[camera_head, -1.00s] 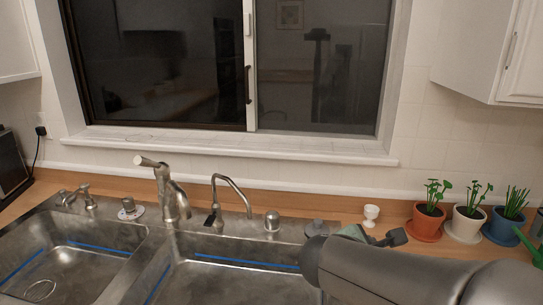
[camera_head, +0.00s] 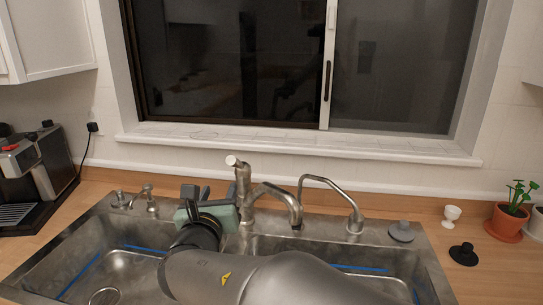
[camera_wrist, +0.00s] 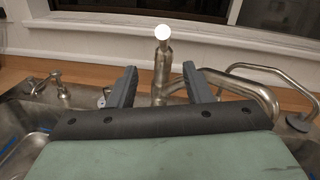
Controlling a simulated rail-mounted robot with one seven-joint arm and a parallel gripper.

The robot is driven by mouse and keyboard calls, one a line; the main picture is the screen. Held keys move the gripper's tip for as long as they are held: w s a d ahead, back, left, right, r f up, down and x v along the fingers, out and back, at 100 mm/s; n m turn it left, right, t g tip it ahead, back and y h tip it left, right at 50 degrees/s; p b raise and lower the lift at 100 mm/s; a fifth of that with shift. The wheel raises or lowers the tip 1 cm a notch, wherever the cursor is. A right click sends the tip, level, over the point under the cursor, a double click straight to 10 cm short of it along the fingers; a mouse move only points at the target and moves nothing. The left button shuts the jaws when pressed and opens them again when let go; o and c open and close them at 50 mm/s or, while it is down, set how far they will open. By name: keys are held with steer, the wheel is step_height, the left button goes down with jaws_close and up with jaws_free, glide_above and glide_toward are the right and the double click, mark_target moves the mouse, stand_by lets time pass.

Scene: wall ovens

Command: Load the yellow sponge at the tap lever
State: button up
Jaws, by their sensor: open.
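The main tap (camera_head: 262,195) stands behind the sink divider. Its lever (camera_head: 238,168) tilts up and ends in a pale round tip. In the wrist view the lever tip (camera_wrist: 162,32) faces me, above and beyond the gap between my fingers. My gripper (camera_head: 196,191) is open and empty over the back of the sink, just left of the tap. In the wrist view my gripper (camera_wrist: 160,68) points at the tap body, with the fingers apart on either side of it. Contact is not visible. No yellow sponge is visible in any view.
A second thin curved tap (camera_head: 335,190) stands to the right. A soap dispenser (camera_head: 148,195) is at left. A coffee machine (camera_head: 35,175) fills the left counter. Stoppers (camera_head: 463,253), a white egg cup (camera_head: 451,215) and a potted plant (camera_head: 508,218) stand right. A window sill (camera_head: 300,145) runs behind.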

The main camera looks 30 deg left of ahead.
mark_target(235, 159)
steer(key=p+x, duration=0.2)
steer(key=x, duration=0.6)
steer(key=p+x, duration=0.2)
steer(key=x, duration=0.6)
steer(key=shift+w, duration=0.5)
steer(key=shift+d, duration=0.1)
